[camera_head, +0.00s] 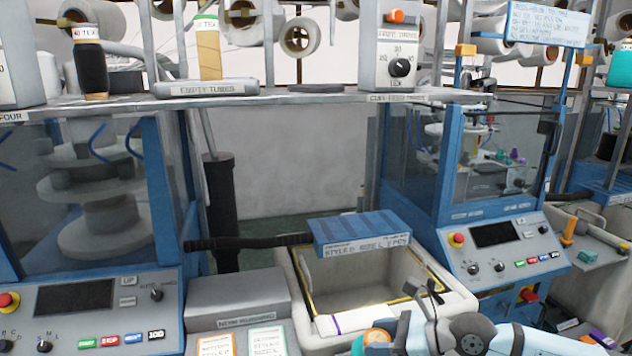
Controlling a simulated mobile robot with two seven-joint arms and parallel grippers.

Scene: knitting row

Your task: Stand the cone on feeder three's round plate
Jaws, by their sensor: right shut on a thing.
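A flat, dark round plate (316,88) lies bare on the grey shelf, left of a label reading "feed three" on the shelf edge. My right gripper (388,338) is at the bottom edge of the head view, low in front of the open bin and well below the shelf. It is shut on a teal and orange thing (374,338), which looks like the cone. The picture edge cuts this off, so its full shape and tilt cannot be told. My left gripper is not in view.
On the shelf, a dark cone (90,68) and an "empty tubes" tray (206,88) with a tan tube (208,48) stand left of the plate. A grey dial box (391,48) stands to its right. A blue box (358,232) sits over the bin's back (430,272).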

